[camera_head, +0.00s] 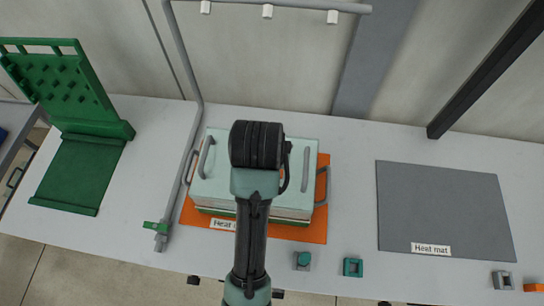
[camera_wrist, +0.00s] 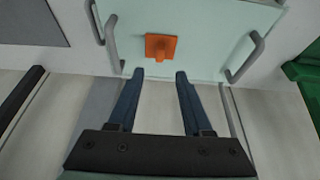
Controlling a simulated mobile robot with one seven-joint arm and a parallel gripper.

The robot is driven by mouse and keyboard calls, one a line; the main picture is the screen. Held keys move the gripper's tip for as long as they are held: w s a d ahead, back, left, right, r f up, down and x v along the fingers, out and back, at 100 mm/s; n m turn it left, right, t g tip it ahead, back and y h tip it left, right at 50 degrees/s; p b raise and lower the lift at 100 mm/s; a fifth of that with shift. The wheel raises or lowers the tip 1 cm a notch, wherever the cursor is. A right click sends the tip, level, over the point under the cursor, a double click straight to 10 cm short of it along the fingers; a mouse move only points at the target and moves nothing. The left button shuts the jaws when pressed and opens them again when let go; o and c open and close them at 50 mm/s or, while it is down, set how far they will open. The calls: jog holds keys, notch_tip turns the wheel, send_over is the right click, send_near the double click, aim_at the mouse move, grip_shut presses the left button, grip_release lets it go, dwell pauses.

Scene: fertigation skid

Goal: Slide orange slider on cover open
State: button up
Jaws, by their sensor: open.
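The orange slider (camera_wrist: 161,47) is a small square plate with a raised tab on the pale green cover (camera_wrist: 195,25) in the wrist view. My gripper (camera_wrist: 158,74) is open, its two dark blue fingers apart and empty. In the picture the fingertips lie just below the slider, one to each side of its tab, and look apart from it. In the head view the cover (camera_head: 220,180) tops a box on an orange mat, and my arm hides the slider and the fingers. Grey handles (camera_head: 306,169) stand on the cover.
The orange mat (camera_head: 312,228) lies under the box. A grey heat mat (camera_head: 440,205) lies bare at right. A green hinged rack (camera_head: 85,170) stands open at left. A grey pipe (camera_head: 185,120) rises beside the box. Small teal fittings (camera_head: 352,267) sit along the front edge.

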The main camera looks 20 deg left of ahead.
jog(key=x, duration=0.9)
jog(key=shift+w+a+f+p, duration=0.1)
jog(key=shift+w+f+p, duration=0.1)
jog(key=shift+f+p, duration=0.15)
jog(key=shift+c, duration=0.3)
grip_shut()
dwell(0.5)
